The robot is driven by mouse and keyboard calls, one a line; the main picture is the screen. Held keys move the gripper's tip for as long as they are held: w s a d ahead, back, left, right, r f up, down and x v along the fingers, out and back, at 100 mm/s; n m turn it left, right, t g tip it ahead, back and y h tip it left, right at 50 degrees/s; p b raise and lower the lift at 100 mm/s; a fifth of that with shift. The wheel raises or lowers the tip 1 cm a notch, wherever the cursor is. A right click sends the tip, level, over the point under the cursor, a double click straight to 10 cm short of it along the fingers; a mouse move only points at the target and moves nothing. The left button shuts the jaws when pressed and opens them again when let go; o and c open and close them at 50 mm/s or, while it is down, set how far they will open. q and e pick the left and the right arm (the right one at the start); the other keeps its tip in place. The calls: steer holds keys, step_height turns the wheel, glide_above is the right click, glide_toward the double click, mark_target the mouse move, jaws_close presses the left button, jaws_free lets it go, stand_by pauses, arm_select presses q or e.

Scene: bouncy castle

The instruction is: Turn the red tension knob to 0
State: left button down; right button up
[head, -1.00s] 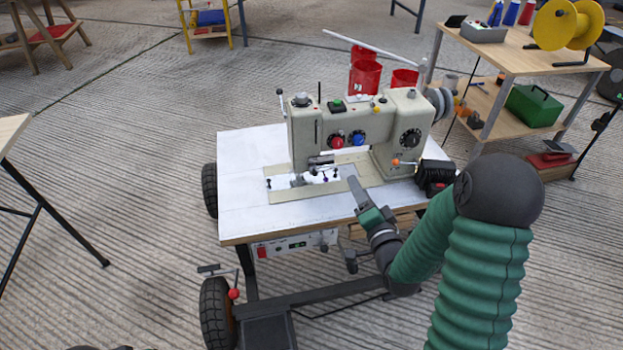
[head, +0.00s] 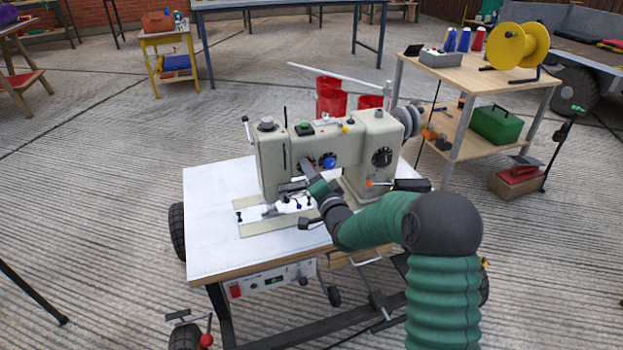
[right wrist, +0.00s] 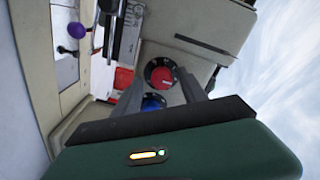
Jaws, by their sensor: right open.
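The sewing machine (head: 362,125) stands on a white-topped cart, with its dials on the front face. In the right wrist view the red knob (right wrist: 162,77) sits on a black dial, seen between the two fingers of my open right gripper (right wrist: 160,74). Whether the fingers touch it I cannot tell. The blue knob (right wrist: 152,103) is beside it, partly hidden. In the head view my right gripper (head: 305,168) is at the machine's front, left of the blue knob (head: 329,163), and mostly hides the red knob. The dial's numbers are too small to read. My left gripper is not in view.
The cart's white top (head: 215,220) is bare at the left. A black dial (head: 382,157) and an orange-tipped lever (head: 370,183) are on the machine's right part. Red containers (head: 331,97) stand behind. A wooden shelf table (head: 455,76) is at the back right.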

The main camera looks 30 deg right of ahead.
jaws_close()
stand_by(0.3)
steer(key=shift+a+n, duration=0.1)
steer(key=shift+n, duration=0.4)
steer(key=shift+a+f+n+p, duration=0.15)
steer(key=shift+n+p, duration=0.95)
steer(key=shift+n, duration=5.35)
steer(key=shift+d+f+n+p, duration=0.15)
steer(key=shift+n+p, duration=0.9)
steer(key=shift+n, duration=5.4)
steer(key=shift+a+n, duration=0.1)
steer(key=shift+n, duration=0.2)
